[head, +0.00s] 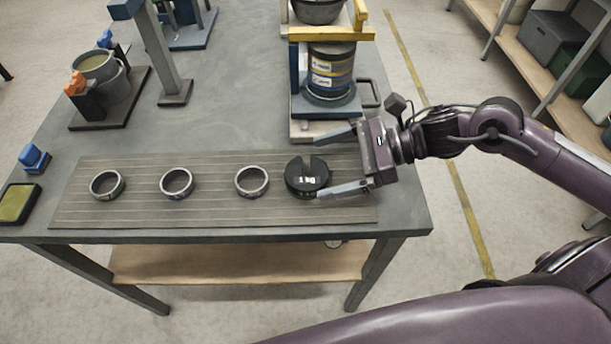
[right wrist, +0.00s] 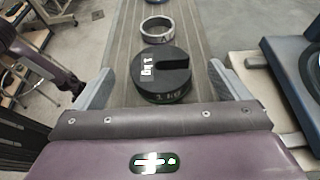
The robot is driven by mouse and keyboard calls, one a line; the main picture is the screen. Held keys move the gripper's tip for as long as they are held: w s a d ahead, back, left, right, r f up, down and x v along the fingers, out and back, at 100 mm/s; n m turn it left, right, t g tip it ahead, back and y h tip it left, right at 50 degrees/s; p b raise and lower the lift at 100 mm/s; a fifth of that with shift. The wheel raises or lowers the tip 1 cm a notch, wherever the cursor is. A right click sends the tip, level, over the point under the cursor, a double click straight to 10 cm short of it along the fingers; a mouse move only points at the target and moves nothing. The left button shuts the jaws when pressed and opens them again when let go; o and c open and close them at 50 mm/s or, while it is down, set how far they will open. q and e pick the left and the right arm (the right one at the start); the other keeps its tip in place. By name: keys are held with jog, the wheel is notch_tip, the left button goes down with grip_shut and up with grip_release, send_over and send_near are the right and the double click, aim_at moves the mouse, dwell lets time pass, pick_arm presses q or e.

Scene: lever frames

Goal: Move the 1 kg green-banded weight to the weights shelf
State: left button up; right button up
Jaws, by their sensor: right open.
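The 1 kg weight (head: 308,173) is a black slotted disc with a white "1 kg" label. It sits flat at the right end of a grooved grey board (head: 215,208). In the right wrist view the weight (right wrist: 163,78) has faint green on its side, and its slot opens to the right. My right gripper (head: 320,168) is open, one finger on each side of the weight, with gaps showing in the wrist view (right wrist: 161,72). I cannot tell which surface is the weights shelf. My left gripper is out of view.
Several grey rings, such as this one (head: 252,181), stand in a row left of the weight. Behind my right gripper is a blue-and-yellow frame (head: 330,34) holding a banded cylinder (head: 331,68). A wooden lower shelf (head: 240,262) lies under the table. The table's middle is clear.

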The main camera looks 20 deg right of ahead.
aim_at(307, 173)
jog(key=shift+f+x, duration=0.1)
jog(key=shift+x, duration=1.15)
jog(key=shift+f+x, duration=0.15)
jog(key=shift+x, duration=1.15)
jog(key=shift+d, duration=0.15)
jog(key=shift+s, duration=0.1)
jog(key=c, duration=1.8)
jog(key=shift+r, duration=0.15)
jog(key=shift+c, duration=1)
jog(key=shift+r, duration=0.1)
